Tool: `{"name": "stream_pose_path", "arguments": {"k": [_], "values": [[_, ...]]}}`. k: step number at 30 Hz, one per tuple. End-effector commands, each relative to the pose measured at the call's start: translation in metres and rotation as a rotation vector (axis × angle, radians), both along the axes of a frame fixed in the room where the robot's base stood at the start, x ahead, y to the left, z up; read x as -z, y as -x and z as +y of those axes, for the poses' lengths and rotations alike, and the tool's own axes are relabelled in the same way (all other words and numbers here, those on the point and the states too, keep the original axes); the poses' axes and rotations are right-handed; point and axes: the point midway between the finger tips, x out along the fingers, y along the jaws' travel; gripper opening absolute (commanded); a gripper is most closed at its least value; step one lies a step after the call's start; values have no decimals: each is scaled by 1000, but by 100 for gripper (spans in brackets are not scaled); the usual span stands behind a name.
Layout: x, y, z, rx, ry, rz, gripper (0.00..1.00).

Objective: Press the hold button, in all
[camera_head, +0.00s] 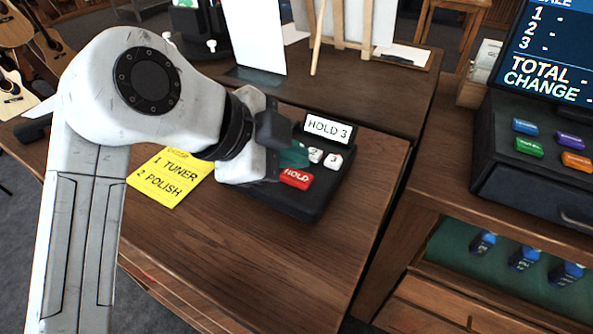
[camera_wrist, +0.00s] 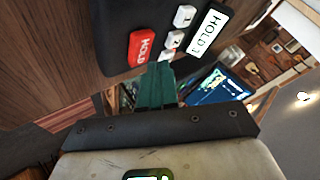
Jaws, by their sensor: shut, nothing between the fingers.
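The hold button is a red key marked HOLD (camera_head: 296,179) on a black desk phone (camera_head: 313,200) on the wooden counter. White number keys (camera_head: 333,160) sit beside it, and the phone's small display (camera_head: 328,129) reads HOLD 3. In the wrist view the red hold button (camera_wrist: 143,47) and the display (camera_wrist: 208,32) show at the top. My gripper (camera_head: 295,156) has green fingers, shut and empty, over the phone's keys. In the wrist view its fingertips (camera_wrist: 158,72) appear just below the keys. I cannot tell whether they touch a key.
A yellow note (camera_head: 170,178) reading 1 TUNER, 2 POLISH lies left of the phone, partly behind my arm. A register with coloured keys (camera_head: 540,150) and a screen (camera_head: 550,50) stands at right. A white card (camera_head: 255,38) stands behind. The counter's front (camera_head: 240,240) is clear.

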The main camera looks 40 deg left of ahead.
Motion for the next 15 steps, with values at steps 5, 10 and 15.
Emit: {"name": "stream_pose_path", "arguments": {"k": [5,10,15], "values": [[-12,0,0,1,-1,0,0],[-28,0,0,1,-1,0,0],[-44,0,0,0,-1,-1,0]]}}
